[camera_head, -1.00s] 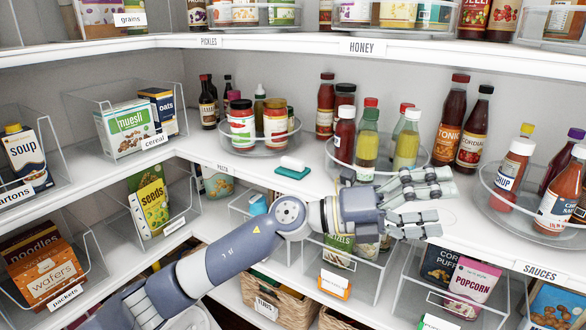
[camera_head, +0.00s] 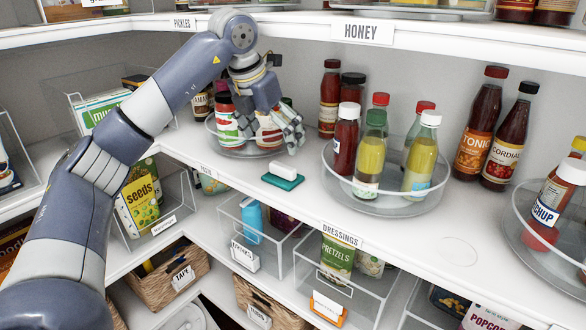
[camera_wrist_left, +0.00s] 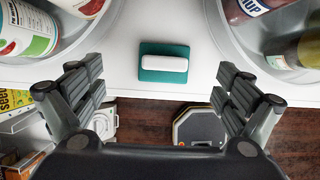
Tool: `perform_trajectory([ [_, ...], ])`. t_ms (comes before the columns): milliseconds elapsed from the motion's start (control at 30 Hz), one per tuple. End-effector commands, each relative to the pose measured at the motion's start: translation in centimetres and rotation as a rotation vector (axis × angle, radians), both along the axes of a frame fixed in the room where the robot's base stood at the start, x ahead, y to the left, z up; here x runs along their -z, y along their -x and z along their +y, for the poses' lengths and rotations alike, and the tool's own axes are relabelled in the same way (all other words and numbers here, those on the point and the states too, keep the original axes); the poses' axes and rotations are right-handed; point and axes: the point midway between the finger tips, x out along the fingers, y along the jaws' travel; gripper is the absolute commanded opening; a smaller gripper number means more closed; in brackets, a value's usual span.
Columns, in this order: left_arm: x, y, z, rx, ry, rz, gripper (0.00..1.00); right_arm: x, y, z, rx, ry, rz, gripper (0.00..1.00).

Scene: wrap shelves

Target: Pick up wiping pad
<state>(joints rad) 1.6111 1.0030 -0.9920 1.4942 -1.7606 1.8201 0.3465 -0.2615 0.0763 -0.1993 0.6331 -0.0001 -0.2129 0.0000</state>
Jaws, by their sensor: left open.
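The wiping pad (camera_head: 283,178) is a teal pad with a white grip on top. It lies flat on the white shelf near its front edge, between two clear turntables. In the left wrist view the pad (camera_wrist_left: 163,66) sits centred ahead of the fingers, apart from them. My right gripper is not in view.
The left turntable (camera_head: 222,150) holds jars close to my gripper. The right turntable (camera_head: 385,207) holds several bottles. The shelf above, with the HONEY label (camera_head: 362,34), is near my arm. Bare shelf surrounds the pad.

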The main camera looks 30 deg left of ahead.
Motion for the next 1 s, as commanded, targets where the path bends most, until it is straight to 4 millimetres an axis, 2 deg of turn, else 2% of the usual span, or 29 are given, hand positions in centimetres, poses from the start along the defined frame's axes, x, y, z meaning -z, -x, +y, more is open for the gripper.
perform_trajectory([
  [67, 1.2, -0.4, 0.0, 0.001, -0.001, 0.006, 0.94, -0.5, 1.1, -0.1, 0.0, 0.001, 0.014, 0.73],
  [200, 3.1, -1.2, -0.2, 0.003, 0.001, 0.004, 0.94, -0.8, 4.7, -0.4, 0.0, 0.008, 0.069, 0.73],
  [300, 4.0, -1.5, -0.3, 0.004, 0.002, 0.001, 0.94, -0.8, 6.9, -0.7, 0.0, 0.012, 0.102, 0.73],
  [367, 4.3, -1.6, -0.3, 0.004, 0.002, 0.0, 0.94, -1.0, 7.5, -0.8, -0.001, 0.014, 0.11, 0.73],
  [467, 5.1, -1.6, -0.4, 0.005, 0.001, 0.003, 0.94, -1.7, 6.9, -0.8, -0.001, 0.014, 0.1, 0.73],
  [633, 7.4, -1.8, -0.8, 0.006, 0.002, 0.004, 0.94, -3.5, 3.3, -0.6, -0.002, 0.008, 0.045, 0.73],
  [733, 8.6, -2.4, -0.9, 0.006, 0.003, 0.003, 0.94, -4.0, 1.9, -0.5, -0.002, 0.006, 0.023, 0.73],
  [867, 9.4, -2.7, -0.9, 0.005, 0.002, 0.0, 0.94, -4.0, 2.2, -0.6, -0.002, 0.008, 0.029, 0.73],
  [1000, 9.4, -2.7, -0.9, 0.005, 0.002, -0.001, 0.94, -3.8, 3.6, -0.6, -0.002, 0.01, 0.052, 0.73],
])
